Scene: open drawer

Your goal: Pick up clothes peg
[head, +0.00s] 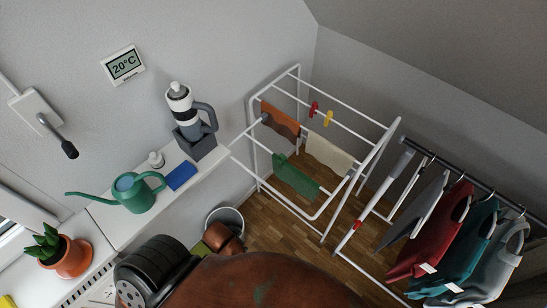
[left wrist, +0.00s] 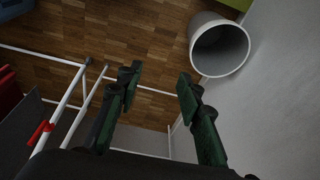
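A red clothes peg (head: 313,107) and a yellow clothes peg (head: 328,118) sit on an upper bar of the white drying rack (head: 284,74). Another small red peg-like piece (head: 357,224) is lower down on a white bar. In the left wrist view a red peg (left wrist: 40,132) is clipped on a white bar at the lower left. My left gripper (left wrist: 157,78) is open, its dark green fingers apart with nothing between them, to the right of that peg. My right gripper is in neither view. Neither gripper shows in the head view.
Orange (head: 280,121), cream (head: 327,153) and green (head: 295,178) cloths hang on the rack. A grey bin (head: 225,218) stands on the wooden floor, also in the left wrist view (left wrist: 219,48). Garments (head: 430,235) hang at right. A shelf at left holds a watering can (head: 135,191).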

